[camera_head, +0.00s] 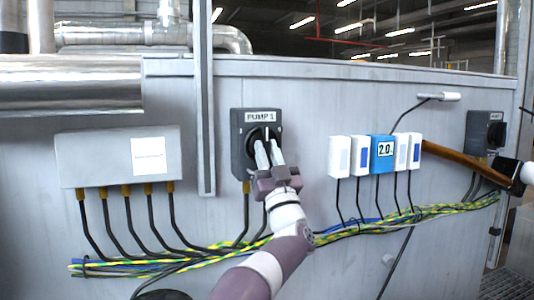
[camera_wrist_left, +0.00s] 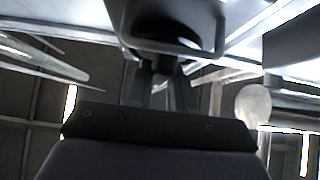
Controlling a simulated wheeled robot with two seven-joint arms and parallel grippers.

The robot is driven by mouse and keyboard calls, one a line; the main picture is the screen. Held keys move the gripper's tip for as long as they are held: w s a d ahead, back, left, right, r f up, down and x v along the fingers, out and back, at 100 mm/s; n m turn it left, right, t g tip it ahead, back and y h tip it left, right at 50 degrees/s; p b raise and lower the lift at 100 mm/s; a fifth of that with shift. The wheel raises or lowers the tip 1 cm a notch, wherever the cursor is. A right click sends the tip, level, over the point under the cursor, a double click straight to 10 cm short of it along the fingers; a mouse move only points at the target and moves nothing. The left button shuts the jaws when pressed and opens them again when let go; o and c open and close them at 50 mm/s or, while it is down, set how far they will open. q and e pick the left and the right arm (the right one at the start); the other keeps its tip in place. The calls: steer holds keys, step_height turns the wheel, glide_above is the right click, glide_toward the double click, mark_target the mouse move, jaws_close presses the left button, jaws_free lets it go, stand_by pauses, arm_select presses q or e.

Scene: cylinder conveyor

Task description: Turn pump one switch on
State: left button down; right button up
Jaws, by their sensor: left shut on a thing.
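The pump one switch (camera_head: 240,149) is a dark grey box labelled "PUMP 1" on the grey panel, with a round black rotary knob (camera_head: 265,133). My left gripper (camera_head: 269,153) is at the switch, its two light fingers shut on the knob. The knob is partly hidden behind the fingers, and its exact angle is hard to tell. In the left wrist view the gripper (camera_wrist_left: 160,95) reaches up to a dark rounded part.
A grey junction box (camera_head: 90,165) with several cables is left of the switch. A row of white boxes and a blue "2.0" display (camera_head: 383,153) is to the right. Another dark switch box (camera_head: 478,130) is far right. Yellow-green cables (camera_head: 330,237) run below. A vertical metal channel (camera_head: 205,100) stands just left.

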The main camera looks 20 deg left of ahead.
stand_by(0.3)
arm_select(q)
steer(key=c, duration=1.1)
jaws_free()
steer(key=shift+w, duration=0.1)
steer(key=shift+o, duration=0.2)
steer(key=b+v, duration=0.2)
steer(key=v, duration=1)
steer(key=shift+s+d+f+b, duration=0.2)
steer(key=shift+f+b, duration=0.1)
steer(key=shift+b, duration=0.1)
